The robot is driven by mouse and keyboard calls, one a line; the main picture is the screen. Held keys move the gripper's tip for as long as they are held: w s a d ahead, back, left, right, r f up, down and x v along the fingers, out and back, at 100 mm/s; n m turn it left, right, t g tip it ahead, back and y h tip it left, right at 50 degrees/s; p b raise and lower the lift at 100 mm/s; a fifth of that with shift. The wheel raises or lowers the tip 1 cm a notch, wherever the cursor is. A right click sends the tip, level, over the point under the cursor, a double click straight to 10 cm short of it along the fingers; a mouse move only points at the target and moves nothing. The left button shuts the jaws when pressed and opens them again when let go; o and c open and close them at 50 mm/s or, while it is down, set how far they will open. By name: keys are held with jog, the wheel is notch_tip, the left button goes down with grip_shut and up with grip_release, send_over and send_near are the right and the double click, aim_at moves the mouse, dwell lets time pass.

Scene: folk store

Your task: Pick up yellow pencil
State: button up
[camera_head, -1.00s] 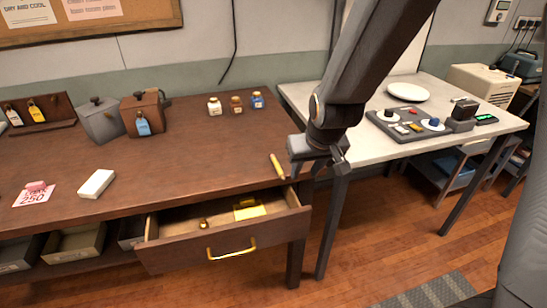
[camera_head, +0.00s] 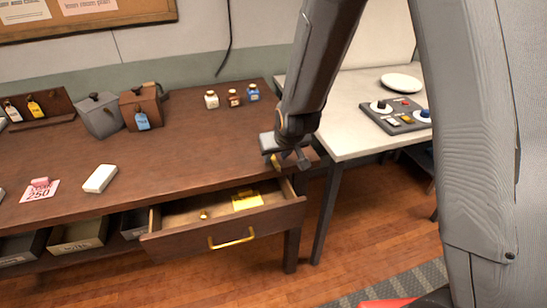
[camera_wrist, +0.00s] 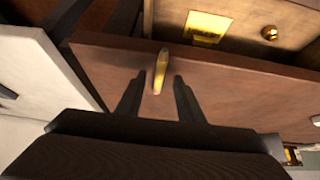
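The yellow pencil (camera_wrist: 161,72) lies on the wooden desk (camera_wrist: 115,75) near its front right edge. In the wrist view it points between the two fingers, with dark gaps of wood on both sides. My gripper (camera_wrist: 159,84) is open and empty, its fingers straddling the pencil's near end. In the head view my gripper (camera_head: 291,163) is over the desk's right front corner, and only a piece of the pencil (camera_head: 275,160) shows beside it. I cannot tell the remaining height above the desk.
An open drawer (camera_head: 180,247) below the desk front holds a yellow item (camera_head: 246,201) and a small brass piece (camera_head: 204,215). Small bottles (camera_head: 233,98) stand at the back. A white table (camera_head: 350,140) is to the right. The desk's middle is clear.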

jog(key=shift+w+a+f, duration=0.1)
jog(key=shift+w+f, duration=0.25)
jog(key=shift+f, duration=0.25)
grip_shut()
jog(key=shift+r, duration=0.1)
